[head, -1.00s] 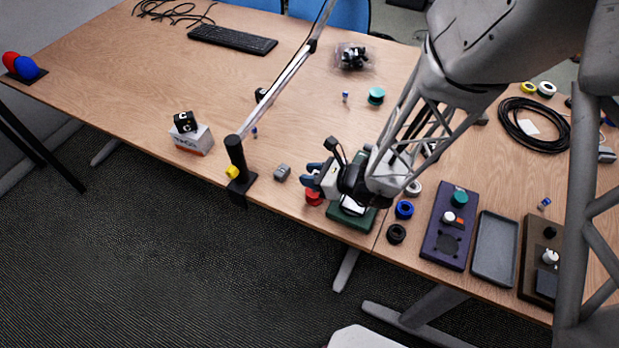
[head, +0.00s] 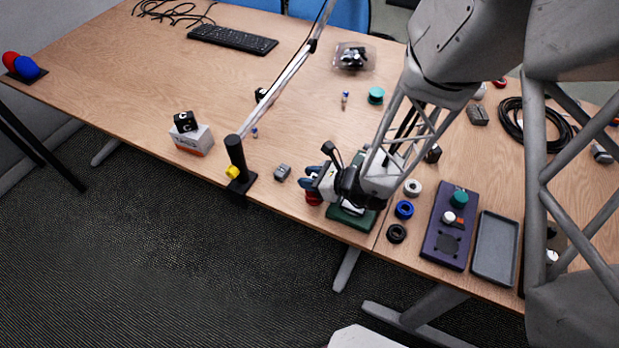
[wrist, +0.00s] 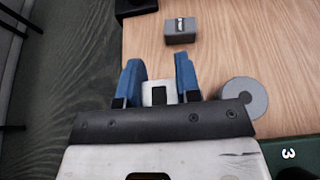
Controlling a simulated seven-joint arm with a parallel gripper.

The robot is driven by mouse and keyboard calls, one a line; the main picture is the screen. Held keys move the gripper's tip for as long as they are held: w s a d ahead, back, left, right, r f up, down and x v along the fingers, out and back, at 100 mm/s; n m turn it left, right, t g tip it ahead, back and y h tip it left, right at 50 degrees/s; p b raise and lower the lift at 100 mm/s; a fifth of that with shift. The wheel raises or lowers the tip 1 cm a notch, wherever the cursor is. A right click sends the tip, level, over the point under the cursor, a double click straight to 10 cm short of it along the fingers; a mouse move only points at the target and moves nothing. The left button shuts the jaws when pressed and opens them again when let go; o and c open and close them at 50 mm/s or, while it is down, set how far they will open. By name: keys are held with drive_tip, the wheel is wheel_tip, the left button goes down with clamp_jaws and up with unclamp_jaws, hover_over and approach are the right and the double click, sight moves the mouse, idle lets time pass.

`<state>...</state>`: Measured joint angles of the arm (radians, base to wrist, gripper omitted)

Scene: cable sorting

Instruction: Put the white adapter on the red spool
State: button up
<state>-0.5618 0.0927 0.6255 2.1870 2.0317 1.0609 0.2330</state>
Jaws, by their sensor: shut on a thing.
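My gripper (head: 308,182) is at the table's front edge, its blue fingers low over the red spool (head: 313,199). The spool shows only in part below the fingers, and I cannot make out its red in the wrist view. In the wrist view, my gripper (wrist: 155,80) is shut on the white adapter (wrist: 159,92), a pale piece with a dark rectangle between the fingers. The adapter is hard to make out in the head view. Whether it touches the spool I cannot tell.
A grey block (head: 283,172) lies left of the gripper, near a black stand (head: 240,185). A green board (head: 350,216) lies right of the spool. A grey disc (wrist: 245,97), unclear what, is beside the fingers. Blue (head: 404,209) and black (head: 397,233) spools stand further right.

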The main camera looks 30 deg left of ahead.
drive_tip(key=shift+f, duration=0.25)
drive_tip(key=shift+f, duration=0.15)
drive_tip(key=o, duration=0.9)
drive_tip(key=shift+d+r, duration=0.4)
drive_tip(key=shift+d, duration=0.15)
drive_tip(key=shift+v, duration=5.35)
drive_tip(key=shift+d, duration=0.1)
